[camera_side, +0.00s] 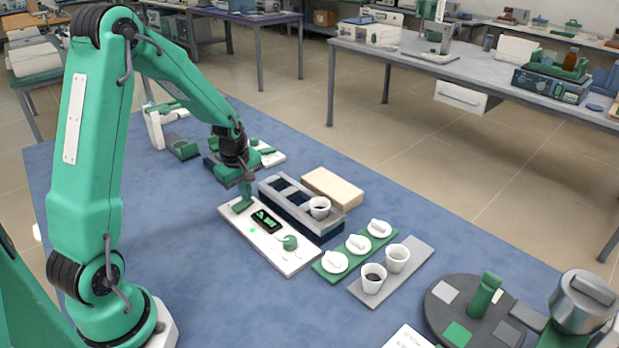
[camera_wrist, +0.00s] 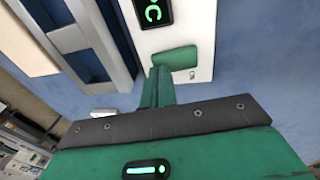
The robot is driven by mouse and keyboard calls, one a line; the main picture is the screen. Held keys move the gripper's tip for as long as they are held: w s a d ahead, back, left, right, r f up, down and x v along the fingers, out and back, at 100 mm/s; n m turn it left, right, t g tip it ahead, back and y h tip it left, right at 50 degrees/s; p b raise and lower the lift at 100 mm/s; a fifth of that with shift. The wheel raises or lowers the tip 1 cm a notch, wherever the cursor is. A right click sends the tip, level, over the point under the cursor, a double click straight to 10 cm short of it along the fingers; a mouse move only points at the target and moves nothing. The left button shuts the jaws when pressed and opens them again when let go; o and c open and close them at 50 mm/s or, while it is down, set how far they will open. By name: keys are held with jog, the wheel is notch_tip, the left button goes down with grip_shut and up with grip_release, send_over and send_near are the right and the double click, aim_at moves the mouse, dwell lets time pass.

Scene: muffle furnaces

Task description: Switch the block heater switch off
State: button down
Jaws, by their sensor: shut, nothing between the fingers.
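The block heater is a grey block (camera_side: 325,228) with dark wells, with a white control panel (camera_side: 292,263) along its near side. The panel has a black display (camera_side: 266,221) with lit green characters, a small green light (camera_side: 252,231) and a green knob (camera_side: 289,242). The green switch (camera_side: 240,206) is at the panel's far left end; it also shows in the wrist view (camera_wrist: 178,58), beside the display (camera_wrist: 153,12). My gripper (camera_side: 245,193) points down at the switch. Its fingers (camera_wrist: 160,78) are shut and empty, at the switch's edge; I cannot tell whether they touch.
A white cup (camera_side: 320,208) stands in the heater's right end. A tan slab (camera_side: 332,187) lies behind it. To the right are a green tray (camera_side: 325,272) with white lidded pieces, a grey tray (camera_side: 418,262) with two cups, and a round dark turntable (camera_side: 440,318). The blue tabletop (camera_side: 190,270) is clear at left.

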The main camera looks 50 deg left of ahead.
jog(key=shift+f, duration=0.1)
jog(key=shift+w+f+g+h, duration=0.35)
jog(key=shift+f+g, duration=0.1)
jog(key=shift+g, duration=0.15)
jog(key=shift+w+d+f+g+h, duration=0.1)
jog(key=shift+w+f+g+h, duration=0.25)
jog(key=shift+g, duration=0.55)
jog(key=shift+f, duration=0.15)
jog(key=shift+w, duration=0.1)
jog(key=w+r, duration=0.3)
jog(key=r, duration=1.2)
jog(key=shift+w+a, duration=0.2)
jog(key=shift+a, duration=0.05)
